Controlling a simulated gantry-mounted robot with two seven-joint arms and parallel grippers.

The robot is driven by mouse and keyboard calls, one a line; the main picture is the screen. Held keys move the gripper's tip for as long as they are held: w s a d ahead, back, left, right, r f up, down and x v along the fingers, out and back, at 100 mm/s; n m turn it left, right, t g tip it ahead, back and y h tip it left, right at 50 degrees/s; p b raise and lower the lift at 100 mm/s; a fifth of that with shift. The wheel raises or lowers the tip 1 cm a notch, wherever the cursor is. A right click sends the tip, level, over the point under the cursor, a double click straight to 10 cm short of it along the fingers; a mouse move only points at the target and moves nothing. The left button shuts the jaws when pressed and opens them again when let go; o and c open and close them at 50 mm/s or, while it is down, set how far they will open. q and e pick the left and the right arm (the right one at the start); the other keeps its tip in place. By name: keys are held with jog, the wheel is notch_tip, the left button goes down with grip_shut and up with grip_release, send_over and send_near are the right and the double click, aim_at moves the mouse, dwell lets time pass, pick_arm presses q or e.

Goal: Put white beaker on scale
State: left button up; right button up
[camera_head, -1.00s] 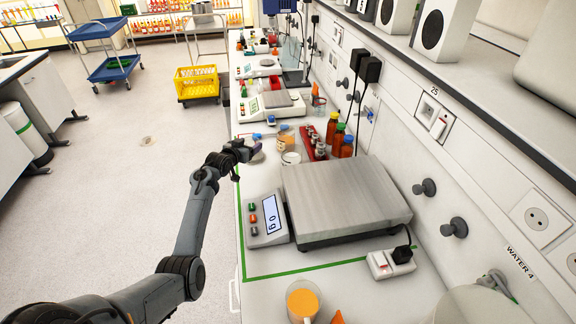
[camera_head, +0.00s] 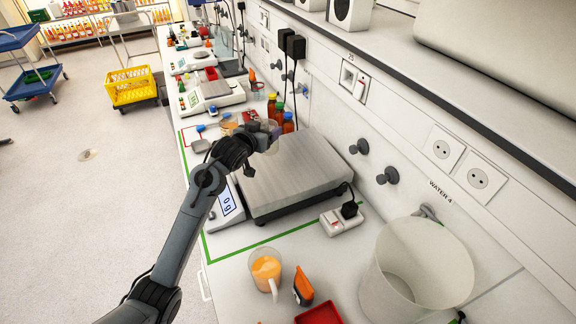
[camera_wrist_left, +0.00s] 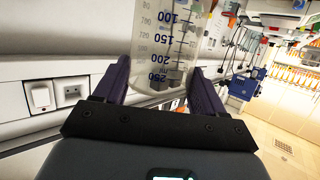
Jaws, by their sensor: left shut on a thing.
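The scale's flat grey platform (camera_head: 295,178) lies on the white bench with nothing on it, and its display (camera_head: 227,203) reads 0 g. My left gripper (camera_head: 262,143) is over the platform's far left part. In the left wrist view its two purple fingers (camera_wrist_left: 162,85) are shut on a clear, whitish beaker (camera_wrist_left: 165,45) with volume marks up to 250 ml. In the head view the beaker (camera_head: 271,135) is partly hidden by the gripper and appears held above the scale. The gap beneath it is hard to judge. My right gripper is not in view.
Orange-brown bottles (camera_head: 288,122) stand just beyond the scale. A power socket block (camera_head: 341,219) is at its near right. A cup of orange liquid (camera_head: 266,270), an orange tool (camera_head: 302,287) and a large white bucket (camera_head: 415,270) stand nearer.

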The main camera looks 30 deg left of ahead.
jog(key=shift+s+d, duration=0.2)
pick_arm(q)
jog(key=d+r+m+h, duration=0.2)
jog(key=d, duration=0.8)
jog(key=a+f, duration=0.2)
jog(key=a, duration=0.2)
jog(key=a+f, duration=0.2)
jog(key=a, duration=0.1)
jog(key=a+f, duration=0.3)
jog(key=a, duration=0.1)
jog(key=shift+w+a+f+p, duration=0.1)
jog(key=shift+w+a+p, duration=0.05)
jog(key=shift+a+p, duration=0.2)
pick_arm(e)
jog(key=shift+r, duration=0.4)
pick_arm(q)
jog(key=shift+d+f, duration=0.1)
jog(key=shift+f, duration=1.85)
jog(key=shift+f, duration=0.1)
jog(key=shift+f, duration=0.15)
jog(key=o, duration=1.1)
